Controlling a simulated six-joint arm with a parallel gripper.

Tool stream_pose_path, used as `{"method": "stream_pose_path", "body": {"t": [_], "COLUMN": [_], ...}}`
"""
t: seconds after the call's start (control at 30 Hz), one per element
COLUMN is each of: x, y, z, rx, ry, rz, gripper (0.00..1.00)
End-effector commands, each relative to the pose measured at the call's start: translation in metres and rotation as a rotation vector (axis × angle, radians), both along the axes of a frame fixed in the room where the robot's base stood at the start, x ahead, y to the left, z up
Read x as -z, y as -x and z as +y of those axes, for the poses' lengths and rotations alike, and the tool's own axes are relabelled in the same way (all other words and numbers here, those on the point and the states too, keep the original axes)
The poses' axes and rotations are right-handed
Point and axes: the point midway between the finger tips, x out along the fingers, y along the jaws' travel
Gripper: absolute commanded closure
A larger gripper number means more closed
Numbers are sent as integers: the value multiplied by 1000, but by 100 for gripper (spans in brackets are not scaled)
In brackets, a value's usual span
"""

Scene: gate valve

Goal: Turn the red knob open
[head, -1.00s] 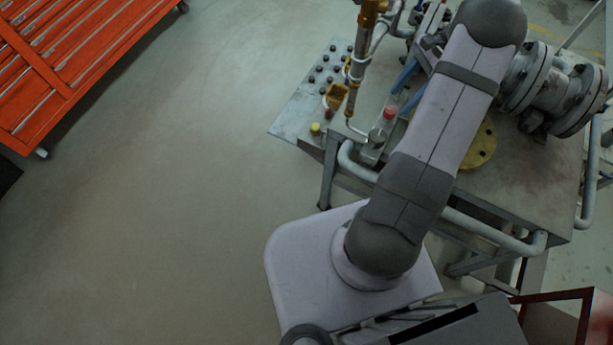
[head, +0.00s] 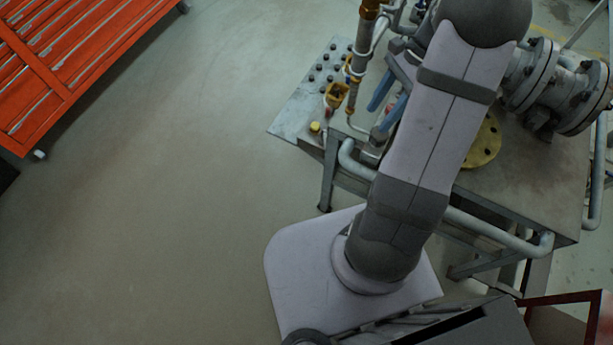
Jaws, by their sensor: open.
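A metal workbench (head: 292,118) carries an upright brass pipe (head: 368,12), a yellow knob (head: 315,127), a yellow-orange fitting (head: 337,95), a yellow flange disc (head: 486,145) and a large flanged pipe (head: 540,85). A grey rail (head: 500,230) runs along its front. An orange tool cabinet (head: 60,60) stands upper left. The floor between is clear.

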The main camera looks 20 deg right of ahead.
Motion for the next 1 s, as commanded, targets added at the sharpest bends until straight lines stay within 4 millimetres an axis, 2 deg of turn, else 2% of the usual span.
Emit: {"method": "stream_pose_path", "body": {"t": [0.1, 0.6, 1.0], "x": [5, 1, 35], "y": [12, 68, 75], "z": [18, 87, 149], "rx": [-45, -230, -174], "ry": [-45, -255, -410], "rz": [23, 118, 196], "gripper": [55, 55, 55]}}
